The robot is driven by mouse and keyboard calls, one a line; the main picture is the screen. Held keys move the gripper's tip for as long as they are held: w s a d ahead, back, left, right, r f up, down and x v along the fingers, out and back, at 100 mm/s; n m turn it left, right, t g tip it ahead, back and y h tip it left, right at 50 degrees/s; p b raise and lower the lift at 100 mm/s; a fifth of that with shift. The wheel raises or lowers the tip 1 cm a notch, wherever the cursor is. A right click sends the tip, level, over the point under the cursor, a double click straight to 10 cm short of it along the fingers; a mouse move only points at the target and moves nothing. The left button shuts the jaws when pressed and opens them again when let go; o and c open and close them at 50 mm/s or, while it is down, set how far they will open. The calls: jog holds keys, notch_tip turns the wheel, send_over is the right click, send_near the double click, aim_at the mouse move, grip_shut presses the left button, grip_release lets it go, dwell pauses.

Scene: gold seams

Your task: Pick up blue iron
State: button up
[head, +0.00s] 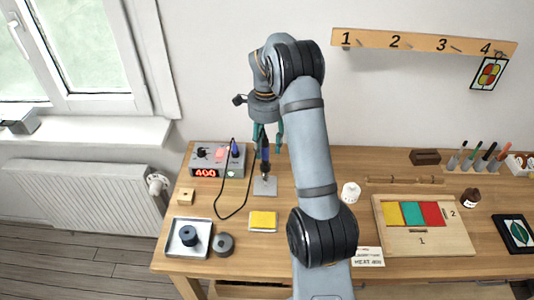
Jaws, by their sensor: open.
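The blue iron (265,153) stands about upright on a small grey plate stand (265,187), to the right of the control station. It is small here, and its upper end lies close to my gripper. My gripper (268,136) points down from above, with its teal fingers apart. The iron's top appears at or between the fingertips; I cannot tell how deep it sits or whether it touches them. A black cord loops over the table beside the iron.
The control station (205,172) shows red digits and has a blue knob-like part. A wooden board (440,242) with coloured tiles lies right of my arm.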

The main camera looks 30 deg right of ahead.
aim_at(265, 158)
jog(key=f, duration=0.1)
jog(key=f+p, duration=0.1)
jog(key=f, duration=0.1)
jog(key=f+p, duration=0.1)
jog(key=shift+s+a+f, duration=0.15)
jog(key=shift+a+f, duration=0.1)
jog(key=shift+f, duration=0.6)
jog(key=shift+c, duration=0.2)
jog(key=shift+c, duration=1.1)
grip_shut()
